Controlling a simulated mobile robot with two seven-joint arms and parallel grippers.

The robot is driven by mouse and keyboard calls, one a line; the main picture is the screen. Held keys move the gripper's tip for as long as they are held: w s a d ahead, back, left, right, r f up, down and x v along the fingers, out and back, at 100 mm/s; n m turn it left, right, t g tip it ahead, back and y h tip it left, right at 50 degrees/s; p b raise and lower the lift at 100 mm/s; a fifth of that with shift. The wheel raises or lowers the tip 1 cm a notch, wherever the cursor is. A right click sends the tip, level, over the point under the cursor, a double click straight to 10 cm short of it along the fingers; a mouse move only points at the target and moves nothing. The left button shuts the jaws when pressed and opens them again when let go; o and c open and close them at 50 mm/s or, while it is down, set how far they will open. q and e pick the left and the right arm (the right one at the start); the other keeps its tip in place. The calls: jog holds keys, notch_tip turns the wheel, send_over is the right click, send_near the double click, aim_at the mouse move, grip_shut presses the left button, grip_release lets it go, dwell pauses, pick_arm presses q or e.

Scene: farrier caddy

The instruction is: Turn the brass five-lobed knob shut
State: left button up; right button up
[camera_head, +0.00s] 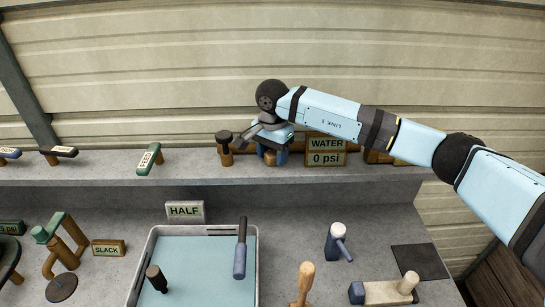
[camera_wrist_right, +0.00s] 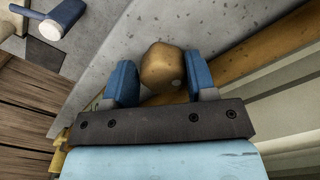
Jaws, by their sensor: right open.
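The brass knob (camera_wrist_right: 163,68) is rounded and blunt-sided in the right wrist view; I cannot count its lobes. It sits between the two blue fingers of my right gripper (camera_wrist_right: 162,82), which is open, with a small gap visible on each side. In the head view the right gripper (camera_head: 271,154) is over the raised back shelf, just left of the "WATER 0 psi" sign (camera_head: 326,151). There the gripper and wrist hide most of the knob (camera_head: 270,158). My left gripper is not in view.
A dark-topped brown post (camera_head: 224,148) stands close left of the right gripper on the shelf (camera_head: 100,174). A green "FEED" handle (camera_head: 150,158) is further left. Below are a blue-lined tray (camera_head: 152,247), a "HALF" sign (camera_head: 184,211) and several tools. A corrugated wall is behind.

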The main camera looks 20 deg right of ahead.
jog(key=shift+w+d+r, duration=0.1)
jog(key=shift+w+r, duration=0.05)
jog(key=shift+r, duration=0.05)
jog(key=n+b, duration=0.2)
jog(key=b, duration=0.1)
jog(key=shift+w+d+f+n, duration=0.1)
jog(key=shift+f+n, duration=0.2)
jog(key=shift+r+p, duration=0.25)
jog(key=shift+p, duration=0.1)
jog(key=shift+f, duration=0.1)
jog(key=c, duration=0.7)
jog(key=o, duration=0.8)
jog(key=shift+f+b, duration=0.1)
jog(key=shift+b, duration=0.2)
jog(key=shift+c, duration=0.2)
